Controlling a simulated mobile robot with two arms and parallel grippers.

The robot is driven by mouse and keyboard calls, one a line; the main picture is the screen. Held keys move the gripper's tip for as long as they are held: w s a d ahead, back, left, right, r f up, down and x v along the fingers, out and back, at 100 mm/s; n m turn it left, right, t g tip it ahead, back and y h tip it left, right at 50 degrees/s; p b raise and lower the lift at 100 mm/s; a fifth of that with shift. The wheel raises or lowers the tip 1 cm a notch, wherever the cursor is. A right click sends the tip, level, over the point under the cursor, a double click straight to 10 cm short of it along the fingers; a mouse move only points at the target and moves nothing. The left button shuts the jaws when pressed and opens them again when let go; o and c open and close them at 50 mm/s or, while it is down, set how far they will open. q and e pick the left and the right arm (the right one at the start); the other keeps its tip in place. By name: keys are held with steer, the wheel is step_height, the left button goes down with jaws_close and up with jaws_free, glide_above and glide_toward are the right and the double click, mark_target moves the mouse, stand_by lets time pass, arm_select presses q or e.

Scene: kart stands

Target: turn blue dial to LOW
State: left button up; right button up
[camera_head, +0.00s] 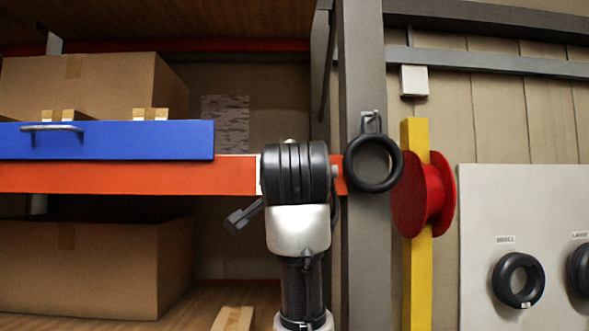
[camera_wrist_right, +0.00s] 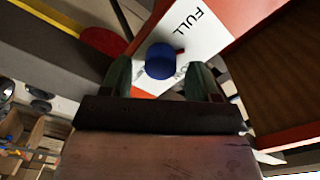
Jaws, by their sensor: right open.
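The blue dial (camera_wrist_right: 160,61) sits on a white plate (camera_wrist_right: 205,35) in the right wrist view. The word FULL is printed on the plate, appearing rotated above the dial. A small red mark shows at the dial's upper right edge. Other lettering beside the dial is mostly hidden by a finger. My right gripper (camera_wrist_right: 160,77) is open, with one finger on each side of the dial; I cannot tell whether they touch it. In the head view, my arm in the centre hides the dial. My left gripper is not in view.
An orange shelf beam (camera_head: 120,176) runs behind my arm. A blue drawer front (camera_head: 110,141) and cardboard boxes (camera_head: 75,270) are at left. A grey post (camera_head: 362,250) with a black ring (camera_head: 373,186), a red spool (camera_head: 437,195) and a pale panel (camera_head: 480,200) stand at right.

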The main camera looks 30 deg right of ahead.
steer(key=shift+w+d, duration=0.15)
steer(key=shift+w, duration=0.2)
steer(key=c, duration=0.9)
steer(key=shift+f+m, duration=0.1)
steer(key=shift+m, duration=5.6)
steer(key=shift+f+y, duration=0.1)
steer(key=shift+y, duration=0.2)
